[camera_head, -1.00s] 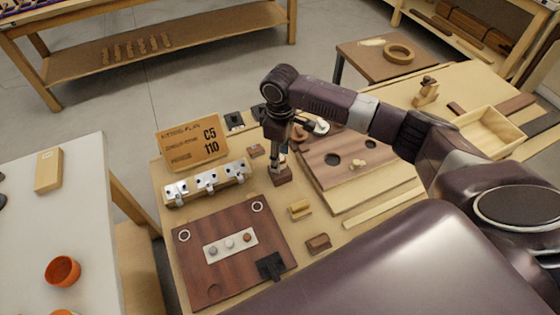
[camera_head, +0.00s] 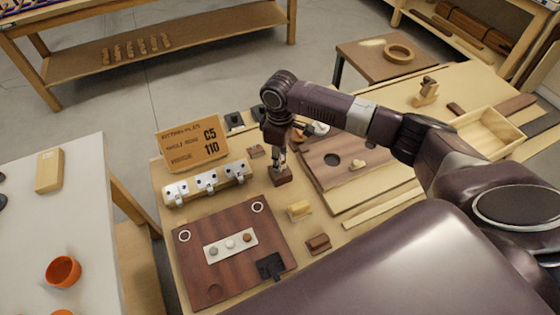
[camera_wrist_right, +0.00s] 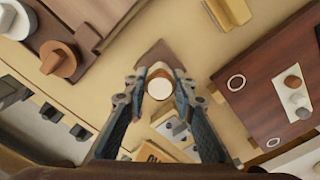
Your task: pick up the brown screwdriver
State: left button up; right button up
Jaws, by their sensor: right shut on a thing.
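My right gripper (camera_head: 279,160) points down over a small dark brown block (camera_head: 281,178) on the bench. In the right wrist view, my right gripper (camera_wrist_right: 159,78) has its two fingers on either side of an upright round piece (camera_wrist_right: 158,89) with a pale top and brown rim. It is shut on this piece, which appears to be the end of the brown screwdriver. The brown block (camera_wrist_right: 160,52) shows just beyond the fingertips. The rest of the screwdriver is hidden, and I cannot tell whether it is clear of the block. My left gripper is not in view.
A cardboard sign (camera_head: 193,147) and a rail with white clamps (camera_head: 207,184) stand to the left. A dark red board (camera_head: 225,275) lies in front. A yellow block (camera_head: 299,209) and a brown block (camera_head: 318,244) lie nearby. A raised wooden board (camera_head: 335,180) is to the right.

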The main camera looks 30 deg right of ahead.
notch_tip(320, 180, up, 20)
jog(key=b, duration=0.2)
dwell(0.4)
